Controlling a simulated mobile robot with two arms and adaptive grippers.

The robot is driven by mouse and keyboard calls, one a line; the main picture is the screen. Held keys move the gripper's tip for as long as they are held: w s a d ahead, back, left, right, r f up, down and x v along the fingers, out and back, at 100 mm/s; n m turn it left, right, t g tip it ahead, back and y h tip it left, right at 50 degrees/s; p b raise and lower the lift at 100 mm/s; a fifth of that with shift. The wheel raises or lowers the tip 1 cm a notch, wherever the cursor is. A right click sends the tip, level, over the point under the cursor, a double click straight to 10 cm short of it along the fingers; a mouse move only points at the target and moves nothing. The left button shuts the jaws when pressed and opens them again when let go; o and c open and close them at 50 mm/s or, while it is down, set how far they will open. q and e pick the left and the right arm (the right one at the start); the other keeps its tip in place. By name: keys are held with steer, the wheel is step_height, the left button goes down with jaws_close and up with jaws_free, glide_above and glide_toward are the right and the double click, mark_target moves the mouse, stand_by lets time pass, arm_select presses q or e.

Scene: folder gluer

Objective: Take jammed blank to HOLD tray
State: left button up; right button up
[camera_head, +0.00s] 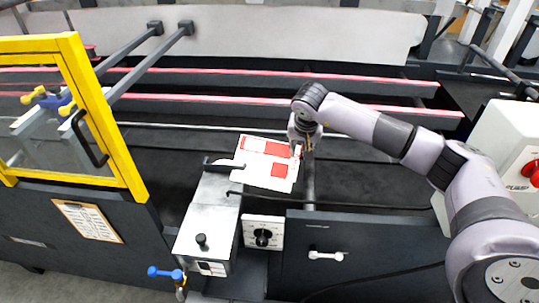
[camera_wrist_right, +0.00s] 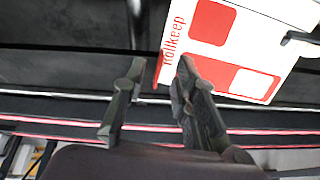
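The jammed blank (camera_head: 262,161) is a flat white sheet with red panels, lying tilted on the dark machine bed in the middle of the head view. My right gripper (camera_head: 302,147) is at its right edge. In the right wrist view the blank (camera_wrist_right: 243,44) fills the upper right, with lettering along its near edge. The right gripper's two fingers (camera_wrist_right: 161,72) stand apart, and the blank's lettered edge reaches into the gap between their tips. I cannot tell whether they touch it. My left gripper is not in view. I cannot make out a HOLD tray.
A yellow-framed guard door (camera_head: 102,120) stands at the left. A metal plate (camera_head: 208,218) with a black knob is in front of the blank, beside a dial box (camera_head: 263,232). Long rails with pink belts (camera_head: 390,108) run behind. A box with a red switch (camera_head: 515,155) is at the right.

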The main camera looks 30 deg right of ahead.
steer(key=shift+x, duration=1.6)
steer(key=shift+c, duration=0.2)
jaws_close()
